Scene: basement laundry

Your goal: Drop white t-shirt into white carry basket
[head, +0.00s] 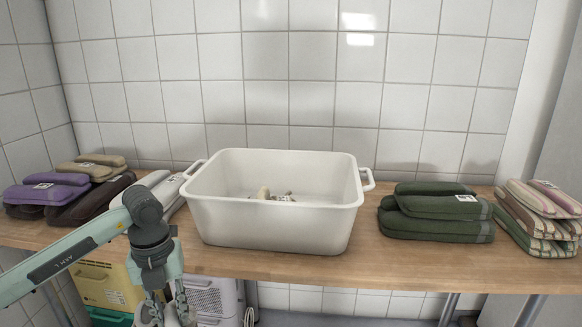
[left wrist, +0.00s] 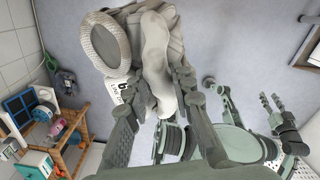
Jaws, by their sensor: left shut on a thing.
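The white carry basket (head: 275,222) stands upright on the wooden counter, with a handle at each end. Small tan and grey things show inside it. My left gripper (head: 168,312) hangs low in front of the counter, left of the basket and below its rim. In the left wrist view my left gripper (left wrist: 155,92) is shut on the bunched white t-shirt (left wrist: 155,50), which looks greyish and has a printed label. Little of the shirt shows in the head view. My right gripper (left wrist: 276,106) is empty with fingers apart at the right of the left wrist view.
Folded dark green cloths (head: 435,212) and striped cloths (head: 538,215) lie right of the basket. Purple cloths (head: 45,192) and a pale stack lie left. A yellow crate (head: 105,287) is under the counter. The counter's front edge lies between my left gripper and the basket.

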